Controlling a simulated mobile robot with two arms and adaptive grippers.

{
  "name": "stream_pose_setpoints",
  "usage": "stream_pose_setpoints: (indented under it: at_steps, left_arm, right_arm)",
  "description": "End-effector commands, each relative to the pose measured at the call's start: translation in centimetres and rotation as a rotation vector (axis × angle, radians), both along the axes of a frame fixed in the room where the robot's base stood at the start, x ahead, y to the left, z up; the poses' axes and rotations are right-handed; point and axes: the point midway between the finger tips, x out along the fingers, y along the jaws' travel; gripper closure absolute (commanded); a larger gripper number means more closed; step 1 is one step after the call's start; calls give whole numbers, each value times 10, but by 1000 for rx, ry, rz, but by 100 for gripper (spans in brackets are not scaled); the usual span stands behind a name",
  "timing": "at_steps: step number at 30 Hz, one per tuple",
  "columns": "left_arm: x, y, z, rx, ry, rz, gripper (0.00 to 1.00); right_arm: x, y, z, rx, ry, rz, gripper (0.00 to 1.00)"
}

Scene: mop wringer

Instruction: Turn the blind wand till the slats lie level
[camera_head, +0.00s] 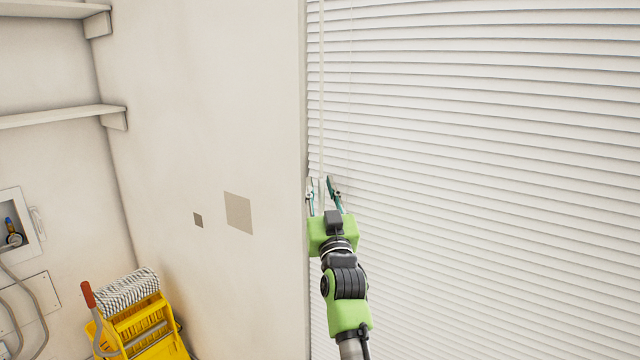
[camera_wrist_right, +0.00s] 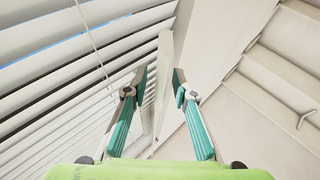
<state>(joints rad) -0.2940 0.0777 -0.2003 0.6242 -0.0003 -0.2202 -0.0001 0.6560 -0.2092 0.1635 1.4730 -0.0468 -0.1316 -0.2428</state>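The blind (camera_head: 480,130) fills the right half of the head view, its white slats tilted and overlapping. In the wrist view its slats (camera_wrist_right: 50,75) show on the left, with slivers of blue between some upper ones. The pale wand (camera_head: 321,90) hangs upright by the blind's left edge. My right gripper (camera_head: 322,183) is at its lower part, fingers open on either side of it. In the wrist view the wand (camera_wrist_right: 164,75) stands between the open fingertips (camera_wrist_right: 160,78), with a gap visible to the right finger; contact on the left is unclear. My left gripper is out of view.
A wall (camera_head: 215,110) with two grey-beige patches stands just left of the blind, close to my right gripper. A yellow mop bucket (camera_head: 150,330) with a mop (camera_head: 128,289) is at lower left. Shelves (camera_head: 60,116) and a recessed wall box (camera_head: 20,235) are at far left.

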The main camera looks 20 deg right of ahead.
Motion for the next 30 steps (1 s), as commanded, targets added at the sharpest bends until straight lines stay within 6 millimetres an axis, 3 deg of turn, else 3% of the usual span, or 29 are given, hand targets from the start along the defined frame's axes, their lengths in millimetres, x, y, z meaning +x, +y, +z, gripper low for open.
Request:
stream_pose_setpoints:
  at_steps: [5,7,8,20,30]
  left_arm:
    - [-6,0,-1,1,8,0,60]
    - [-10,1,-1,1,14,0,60]
    - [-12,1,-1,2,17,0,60]
    - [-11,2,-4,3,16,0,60]
    - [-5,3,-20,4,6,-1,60]
  right_arm:
    - [0,0,0,0,-1,0,78]
    - [0,0,0,0,-1,0,96]
    - [0,0,0,0,-1,0,100]
    - [0,-1,-1,-5,1,21,100]
    - [0,-3,-4,-11,2,174,100]
